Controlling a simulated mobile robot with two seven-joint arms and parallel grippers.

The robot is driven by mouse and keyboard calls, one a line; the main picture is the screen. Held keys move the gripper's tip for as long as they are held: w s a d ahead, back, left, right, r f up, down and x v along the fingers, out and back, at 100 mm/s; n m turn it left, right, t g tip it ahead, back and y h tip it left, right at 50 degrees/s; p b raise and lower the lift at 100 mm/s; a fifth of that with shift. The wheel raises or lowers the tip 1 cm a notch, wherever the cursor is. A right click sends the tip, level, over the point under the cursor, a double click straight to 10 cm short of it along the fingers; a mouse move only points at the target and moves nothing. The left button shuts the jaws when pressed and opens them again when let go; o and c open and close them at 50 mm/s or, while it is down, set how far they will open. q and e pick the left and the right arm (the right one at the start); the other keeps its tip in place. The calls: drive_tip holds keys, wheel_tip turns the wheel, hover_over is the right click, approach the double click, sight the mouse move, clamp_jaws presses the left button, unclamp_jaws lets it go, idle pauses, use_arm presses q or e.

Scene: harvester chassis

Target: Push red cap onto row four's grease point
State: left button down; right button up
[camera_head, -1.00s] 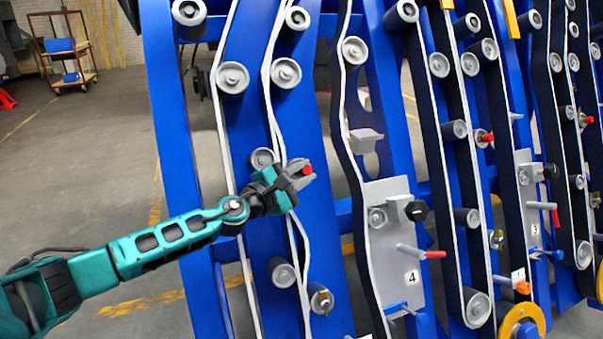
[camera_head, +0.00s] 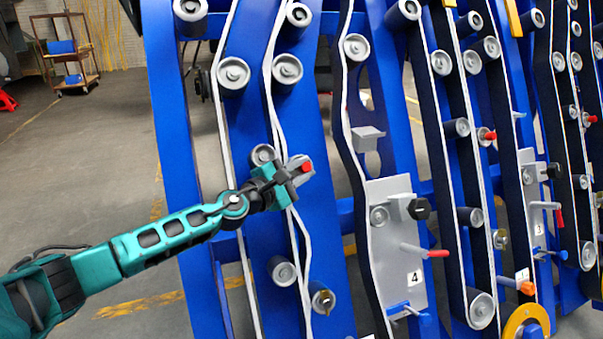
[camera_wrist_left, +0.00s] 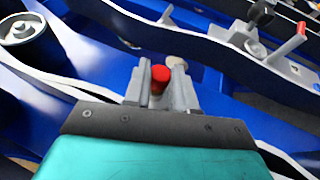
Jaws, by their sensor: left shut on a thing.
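My left gripper (camera_head: 303,170) is shut on a small red cap (camera_head: 307,167), in front of a blue plate left of the panel labelled 4 (camera_head: 376,268). In the left wrist view the red cap (camera_wrist_left: 160,77) sits between the grey fingers of my left gripper (camera_wrist_left: 162,90). A pale, round-ended fitting (camera_wrist_left: 176,62) shows just beyond the cap; it may be the grease point. I cannot tell whether the cap touches it. My right gripper is not in view.
Grey rollers (camera_head: 233,75) and white-edged belts stand close around the gripper. A red-tipped lever (camera_head: 437,254) and a black knob (camera_head: 419,209) stick out from the panel to the right. Another red cap (camera_head: 487,135) sits farther right. Open floor lies at left.

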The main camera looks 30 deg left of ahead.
use_arm(q)
drive_tip(key=shift+w+a+f+b, duration=0.2)
drive_tip(key=shift+a+b, duration=0.05)
drive_tip(key=shift+b, duration=0.05)
drive_tip(key=c, duration=0.8)
unclamp_jaws()
drive_tip(key=shift+c, duration=0.2)
drive_tip(key=shift+s+a, duration=0.15)
drive_tip(key=shift+s, duration=0.35)
drive_tip(key=b+v, duration=0.2)
drive_tip(key=v, duration=0.9)
drive_tip(key=shift+s, duration=0.4)
